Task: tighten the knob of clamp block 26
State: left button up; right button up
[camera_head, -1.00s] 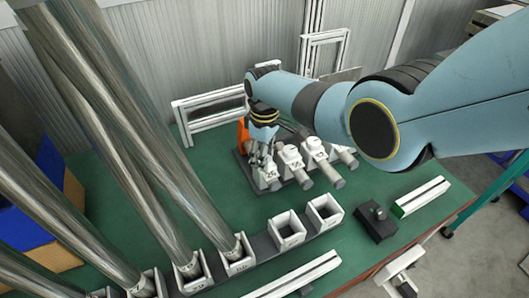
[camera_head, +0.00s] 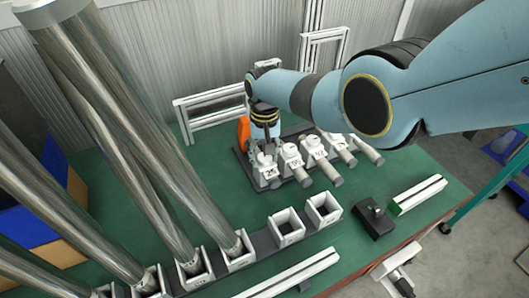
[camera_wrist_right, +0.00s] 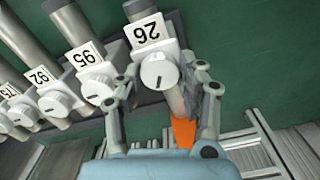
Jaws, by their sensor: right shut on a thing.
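Clamp block 26 (camera_head: 266,172) is the white, numbered block at the left end of the row on the bench. In the right wrist view its label (camera_wrist_right: 147,31) and its round, slotted white knob (camera_wrist_right: 158,76) show clearly. My right gripper (camera_head: 262,146) is at the knob end of this block. In the wrist view its two grey fingers (camera_wrist_right: 163,88) stand on either side of the knob, shut on it. The finger contact is partly hidden in the head view. My left gripper is not in view.
Neighbouring clamp blocks, including block 95 (camera_wrist_right: 91,58) and block 92 (camera_wrist_right: 50,84), stand close beside block 26. An orange object (camera_head: 243,132) is behind the gripper. Open square holders (camera_head: 285,227) and tall metal tubes (camera_head: 150,150) are nearer and left.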

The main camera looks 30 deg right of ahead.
aim_at(264, 157)
jog(key=m, duration=1.2)
jog(key=shift+p, duration=0.3)
dwell(0.4)
jog(key=o, duration=1.2)
notch_tip(264, 157, up, 12)
